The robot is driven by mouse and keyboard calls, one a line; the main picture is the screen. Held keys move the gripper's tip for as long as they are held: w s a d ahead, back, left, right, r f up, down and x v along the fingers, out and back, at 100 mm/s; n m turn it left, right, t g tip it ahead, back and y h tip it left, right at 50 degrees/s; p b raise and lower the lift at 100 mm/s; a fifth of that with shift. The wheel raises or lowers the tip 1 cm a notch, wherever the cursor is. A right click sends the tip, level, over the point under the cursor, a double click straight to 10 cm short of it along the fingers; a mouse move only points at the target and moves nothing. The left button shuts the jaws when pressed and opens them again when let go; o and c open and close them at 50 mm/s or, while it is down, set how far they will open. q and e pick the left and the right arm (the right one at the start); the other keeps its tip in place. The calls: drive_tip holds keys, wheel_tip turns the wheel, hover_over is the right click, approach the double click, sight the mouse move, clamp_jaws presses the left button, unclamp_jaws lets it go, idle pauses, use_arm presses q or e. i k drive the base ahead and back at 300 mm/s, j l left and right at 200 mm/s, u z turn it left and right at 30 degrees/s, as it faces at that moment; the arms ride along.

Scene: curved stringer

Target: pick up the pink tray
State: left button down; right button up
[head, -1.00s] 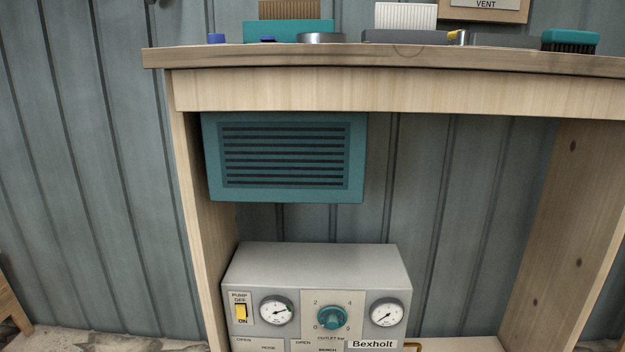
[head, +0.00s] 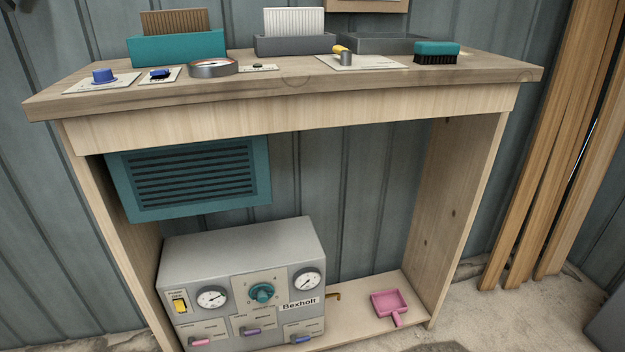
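The pink tray (head: 388,303) is a small dustpan-like pan with a short handle pointing toward me. It lies on the low wooden shelf (head: 352,324) of the bench, near the right side panel and to the right of the grey control box. Neither of my grippers shows in the head view.
A grey box (head: 240,275) with gauges, a knob and levers fills the shelf's left part. The benchtop (head: 290,88) overhangs the shelf. Wooden planks (head: 548,150) lean at right. The floor (head: 500,315) in front looks clear.

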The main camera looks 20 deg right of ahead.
sight(392, 302)
drive_tip(key=z, duration=1.15)
drive_tip(key=i+l+u, duration=0.35)
drive_tip(key=i+u, duration=0.15)
drive_tip(key=i, duration=0.2)
drive_tip(key=i+l+u, duration=0.45)
drive_tip(key=i+l, duration=0.15)
drive_tip(key=i, duration=0.05)
